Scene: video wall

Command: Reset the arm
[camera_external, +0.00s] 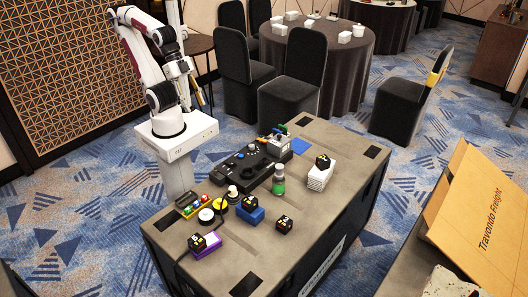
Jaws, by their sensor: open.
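My white and dark arm stands on a white pedestal at the left, its links folded up high. My gripper (204,100) hangs at the arm's right side, pointing down. It is open, with nothing seen between its fingers, and is apart from the objects on the case top. The grey case top (325,215) lies to the right of and below the gripper.
The case bears a black control panel (245,166), a green bottle (278,184), dark cubes on purple (205,247), blue (251,213) and white (319,176) stacks, and a loose dark cube (284,224). A cardboard box (475,215) stands right. Chairs stand behind.

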